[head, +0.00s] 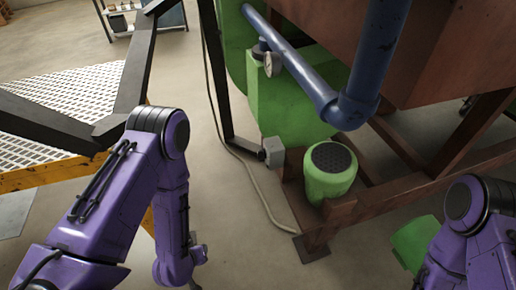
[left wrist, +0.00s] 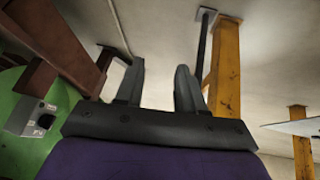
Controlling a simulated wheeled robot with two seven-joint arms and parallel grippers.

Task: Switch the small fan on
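A small green motor-like unit with a round black grille on top (head: 329,176), probably the small fan, sits on the brown steel frame right of centre in the head view. My right gripper is out of view.
A large green housing (head: 290,105) stands behind. A cable (head: 245,165) lies on the floor. A yellow-edged grating platform (head: 60,100) is at the left. Open floor lies between.

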